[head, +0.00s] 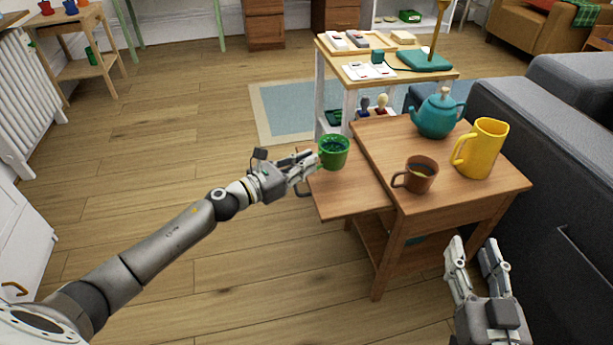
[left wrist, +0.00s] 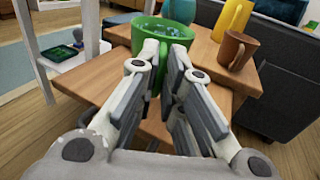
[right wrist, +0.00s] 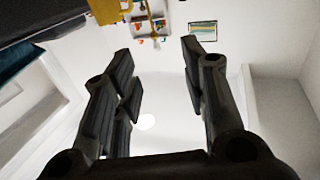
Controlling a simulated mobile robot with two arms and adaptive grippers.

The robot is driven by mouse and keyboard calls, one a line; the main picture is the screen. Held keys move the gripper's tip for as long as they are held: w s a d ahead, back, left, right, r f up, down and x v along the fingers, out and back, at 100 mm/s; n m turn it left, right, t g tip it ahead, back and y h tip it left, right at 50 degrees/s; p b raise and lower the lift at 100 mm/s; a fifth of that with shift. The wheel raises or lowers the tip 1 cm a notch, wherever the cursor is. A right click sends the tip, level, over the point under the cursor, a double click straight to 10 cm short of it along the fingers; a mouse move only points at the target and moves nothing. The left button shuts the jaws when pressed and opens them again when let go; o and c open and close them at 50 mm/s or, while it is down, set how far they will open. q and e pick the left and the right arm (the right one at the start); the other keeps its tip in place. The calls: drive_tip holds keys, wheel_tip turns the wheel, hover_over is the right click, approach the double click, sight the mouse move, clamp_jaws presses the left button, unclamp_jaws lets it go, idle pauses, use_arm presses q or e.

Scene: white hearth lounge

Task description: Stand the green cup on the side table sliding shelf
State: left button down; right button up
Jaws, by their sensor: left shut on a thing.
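The green cup (head: 334,152) is at the sliding shelf (head: 345,198), a wooden leaf pulled out from the left side of the side table (head: 385,150). My left gripper (head: 312,160) is shut on the cup from the left. In the left wrist view the cup (left wrist: 150,32) is upright between the fingertips, with the shelf (left wrist: 95,75) under and around it. I cannot tell whether its base touches the shelf. My right gripper (head: 475,245) is open and empty in front of the table. In the right wrist view its fingers (right wrist: 160,60) are apart with nothing between them.
On the table top stand a teal teapot (head: 437,115), a yellow pitcher (head: 481,148) and a brown cup (head: 416,175). A grey sofa (head: 540,140) stands close on the right. A shelf unit (head: 330,70) with boxes and a lamp is behind. The front part of the sliding shelf is clear.

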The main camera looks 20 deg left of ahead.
sight(322, 166)
use_arm(q)
drive_tip(key=shift+w+f+b, duration=0.2)
drive_tip(key=shift+f+b, duration=0.3)
drive_tip(key=shift+f, duration=0.45)
drive_tip(key=shift+w+f+b, duration=0.15)
drive_tip(key=shift+f+b, duration=0.3)
drive_tip(key=shift+f, duration=0.45)
use_arm(e)
wheel_tip(322, 166, up, 9)
drive_tip(key=s+t+y, duration=0.2)
drive_tip(key=t, duration=0.3)
drive_tip(key=shift+a, duration=0.35)
use_arm(q)
drive_tip(key=shift+f, duration=0.15)
use_arm(e)
drive_tip(key=shift+s+r+t, duration=0.2)
drive_tip(key=shift+s+t, duration=0.1)
drive_tip(key=shift+t, duration=0.1)
use_arm(q)
drive_tip(key=c, duration=1.6)
unclamp_jaws()
use_arm(e)
drive_tip(key=shift+r, duration=0.1)
use_arm(q)
drive_tip(key=shift+o, duration=0.2)
use_arm(e)
drive_tip(key=shift+w, duration=0.1)
